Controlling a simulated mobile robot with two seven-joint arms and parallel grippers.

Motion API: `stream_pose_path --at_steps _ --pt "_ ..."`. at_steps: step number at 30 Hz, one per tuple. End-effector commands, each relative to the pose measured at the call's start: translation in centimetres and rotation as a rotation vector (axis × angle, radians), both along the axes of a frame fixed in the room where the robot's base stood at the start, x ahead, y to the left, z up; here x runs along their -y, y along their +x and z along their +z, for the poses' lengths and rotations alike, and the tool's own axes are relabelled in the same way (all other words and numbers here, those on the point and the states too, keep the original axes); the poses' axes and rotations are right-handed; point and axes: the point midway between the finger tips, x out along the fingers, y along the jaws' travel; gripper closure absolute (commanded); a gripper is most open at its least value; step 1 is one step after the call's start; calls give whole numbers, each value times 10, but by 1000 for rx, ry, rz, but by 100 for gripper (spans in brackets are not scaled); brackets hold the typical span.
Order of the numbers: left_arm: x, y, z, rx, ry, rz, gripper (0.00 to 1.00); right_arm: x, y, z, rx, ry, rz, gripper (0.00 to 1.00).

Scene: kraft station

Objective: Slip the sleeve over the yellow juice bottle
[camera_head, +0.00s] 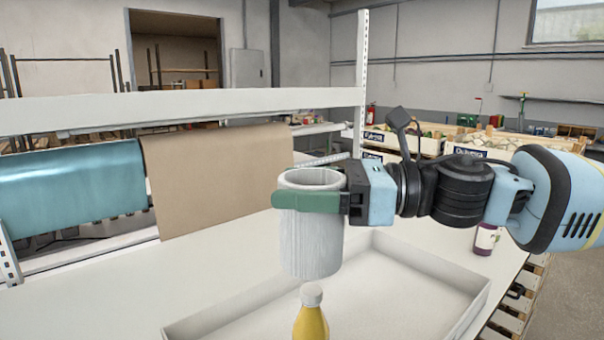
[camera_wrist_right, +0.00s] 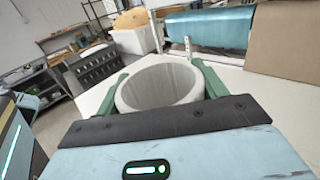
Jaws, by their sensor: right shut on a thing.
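The sleeve (camera_head: 312,240) is a pale grey, open-ended tube. My right gripper (camera_head: 308,200) is shut on it near its top, with a green finger across its near side. In the right wrist view the sleeve (camera_wrist_right: 160,86) stands between both green fingers, and I look into its open top. The yellow juice bottle (camera_head: 311,322) has a white cap and stands upright at the bottom of the head view; its lower part is cut off by the frame. The sleeve hangs upright, its lower edge just above the cap in the picture; I cannot tell the depth gap. My left gripper is not in view.
A shallow white tray (camera_head: 440,268) lies on the white table (camera_head: 90,300). A purple bottle (camera_head: 486,240) stands at the table's right side. Behind are a brown paper roll (camera_head: 215,180), a blue roll (camera_head: 70,188) and a white rack beam (camera_head: 180,108).

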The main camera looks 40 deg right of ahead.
Motion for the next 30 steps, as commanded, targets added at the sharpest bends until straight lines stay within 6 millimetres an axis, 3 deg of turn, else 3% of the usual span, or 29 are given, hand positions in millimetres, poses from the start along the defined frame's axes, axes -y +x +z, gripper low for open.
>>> stream_pose_path --at_steps 30 --pt "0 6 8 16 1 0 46 0 0 -59 1 3 -1 37"
